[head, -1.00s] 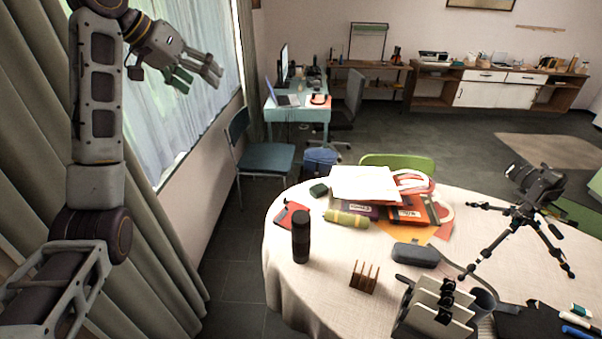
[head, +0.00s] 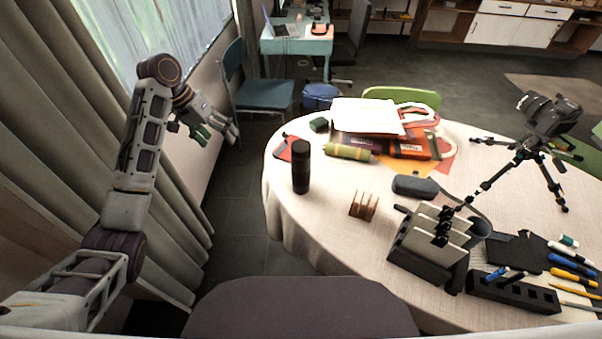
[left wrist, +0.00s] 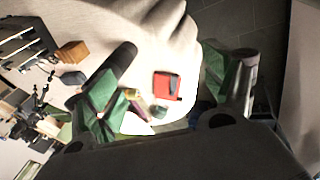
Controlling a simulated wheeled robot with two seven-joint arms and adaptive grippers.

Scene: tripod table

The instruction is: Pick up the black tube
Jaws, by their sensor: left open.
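The black tube (head: 301,167) stands upright near the left edge of the round, cloth-covered table (head: 300,225). My left gripper (head: 215,130) is open and empty, off the table's left side, to the left of the tube and apart from it. In the left wrist view the black tube (left wrist: 115,66) shows beyond one green-padded finger, which hides part of its lower end. The open left gripper (left wrist: 160,88) fills the lower part of that view. My right gripper is not in view.
A red item (head: 285,150), a green-yellow roll (head: 348,152) and a small wooden rack (head: 363,205) lie near the tube. A dark case (head: 414,186), a file holder (head: 430,250) and a camera tripod (head: 520,155) stand further right. A chair (head: 262,92) stands behind the gripper.

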